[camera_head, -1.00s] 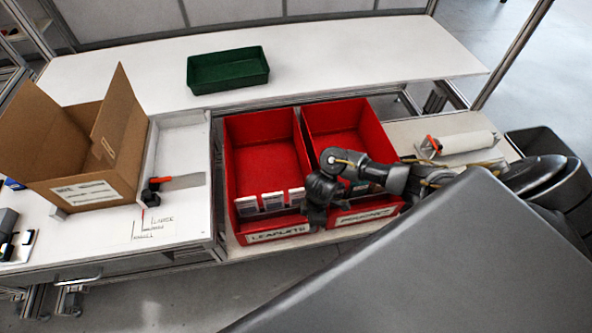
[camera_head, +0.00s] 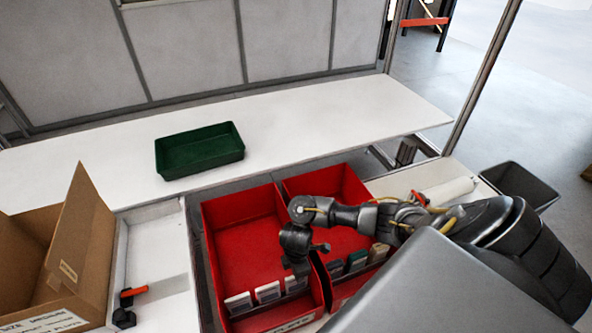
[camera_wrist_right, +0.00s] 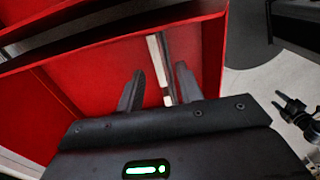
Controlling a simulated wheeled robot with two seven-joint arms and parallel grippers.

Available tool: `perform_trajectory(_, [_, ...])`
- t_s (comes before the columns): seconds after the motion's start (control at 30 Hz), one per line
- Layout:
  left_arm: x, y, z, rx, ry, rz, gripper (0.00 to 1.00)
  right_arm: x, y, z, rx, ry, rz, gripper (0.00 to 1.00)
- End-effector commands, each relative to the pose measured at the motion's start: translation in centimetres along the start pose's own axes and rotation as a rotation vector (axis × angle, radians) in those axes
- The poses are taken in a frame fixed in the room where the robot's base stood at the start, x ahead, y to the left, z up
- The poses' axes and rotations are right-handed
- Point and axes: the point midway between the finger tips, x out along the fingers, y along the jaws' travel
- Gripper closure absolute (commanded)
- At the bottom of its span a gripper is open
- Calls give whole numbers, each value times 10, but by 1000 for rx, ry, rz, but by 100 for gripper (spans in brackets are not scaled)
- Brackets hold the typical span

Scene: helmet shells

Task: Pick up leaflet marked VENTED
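Several small leaflets stand along the front of the left red bin (camera_head: 245,245). Three white-topped ones show: a left one (camera_head: 238,303), a middle one (camera_head: 268,292) and a right one (camera_head: 295,283). Their print is too small to read, so I cannot tell which says VENTED. My right gripper (camera_head: 300,268) points down into this bin at the right leaflet. In the right wrist view its fingers (camera_wrist_right: 160,88) are open, with a thin white leaflet edge (camera_wrist_right: 158,62) between them, not visibly clamped. A black two-pronged piece, apparently my left gripper (camera_wrist_right: 283,103), shows there with prongs apart.
The right red bin (camera_head: 325,183) holds grey and green packets (camera_head: 357,260) at its front. A green tray (camera_head: 199,150) stands on the white back table (camera_head: 330,110). An open cardboard box (camera_head: 80,240) and an orange-handled tool (camera_head: 133,292) are at left.

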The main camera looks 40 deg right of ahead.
Motion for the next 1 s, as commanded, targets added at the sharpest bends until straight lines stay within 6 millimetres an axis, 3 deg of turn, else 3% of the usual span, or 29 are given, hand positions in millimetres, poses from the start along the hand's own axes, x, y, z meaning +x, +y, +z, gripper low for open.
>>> perform_trajectory(0.03, [7, 1, 4, 0, -5, 1, 42, 12, 0, 0, 1, -1, -2, 64])
perform_trajectory(0.13, [10, 1, 6, 0, -8, 1, 42, 24, 0, 0, 2, -1, 0, 64])
perform_trajectory(0.47, [13, -2, -15, 0, 23, -3, 42, 38, -1, 2, 6, -1, 0, 64])
perform_trajectory(0.73, [20, -2, -10, 0, 17, -2, 42, 76, 0, 3, 6, 0, 0, 64])
perform_trajectory(1.0, [20, -1, -8, 0, 13, -2, 42, 82, 0, 3, 4, 0, 2, 64])
